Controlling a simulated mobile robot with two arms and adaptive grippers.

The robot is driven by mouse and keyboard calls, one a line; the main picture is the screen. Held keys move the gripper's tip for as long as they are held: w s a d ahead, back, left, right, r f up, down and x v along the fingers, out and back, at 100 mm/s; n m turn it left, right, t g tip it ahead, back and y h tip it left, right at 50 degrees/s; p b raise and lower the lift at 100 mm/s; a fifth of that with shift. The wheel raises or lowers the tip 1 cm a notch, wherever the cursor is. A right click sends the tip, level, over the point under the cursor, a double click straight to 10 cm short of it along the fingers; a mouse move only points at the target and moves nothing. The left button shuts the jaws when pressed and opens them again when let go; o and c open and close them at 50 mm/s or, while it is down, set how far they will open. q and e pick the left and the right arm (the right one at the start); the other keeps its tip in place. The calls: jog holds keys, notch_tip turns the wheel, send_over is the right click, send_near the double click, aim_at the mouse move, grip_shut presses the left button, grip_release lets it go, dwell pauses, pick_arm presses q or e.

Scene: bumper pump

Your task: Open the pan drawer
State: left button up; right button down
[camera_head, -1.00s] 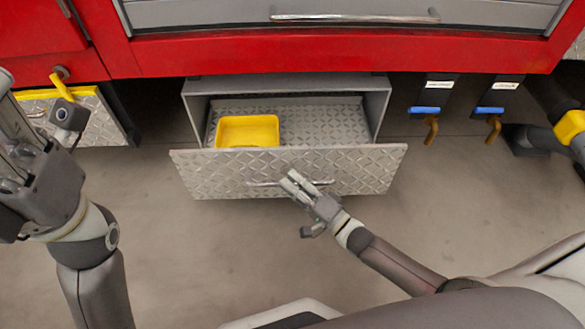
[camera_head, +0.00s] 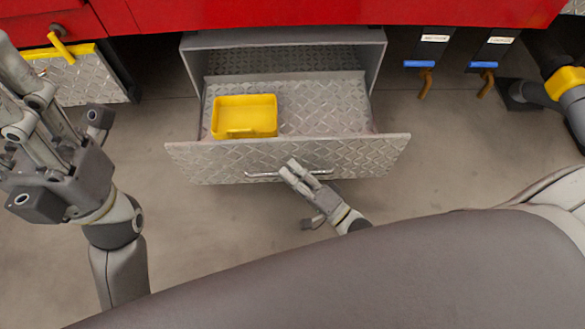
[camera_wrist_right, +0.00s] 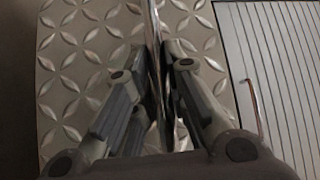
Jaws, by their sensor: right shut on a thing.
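The pan drawer (camera_head: 345,159) has a diamond-plate front and stands pulled out of its grey housing (camera_head: 283,39) below the red body. A yellow tray (camera_head: 244,116) lies inside it at the left. My right gripper (camera_head: 290,168) is at the drawer's bar handle (camera_head: 262,176). In the right wrist view its fingers (camera_wrist_right: 157,95) are shut on the handle (camera_wrist_right: 155,60), with the diamond plate behind. My left gripper (camera_head: 55,110) is at the left, apart from the drawer; its fingertips are partly cut off, so its opening is unclear.
A diamond-plate panel with a yellow top edge (camera_head: 66,83) is at the left. Two blue-handled valves (camera_head: 420,64) hang right of the housing. A grey pipe with a yellow band (camera_head: 566,82) is at the far right. Bare floor (camera_head: 445,150) lies right of the drawer.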

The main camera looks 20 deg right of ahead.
jog(key=shift+d, duration=0.1)
jog(key=c, duration=1.7)
grip_release()
jog(key=v, duration=0.7)
jog(key=shift+s+d, duration=0.1)
jog(key=shift+s, duration=0.15)
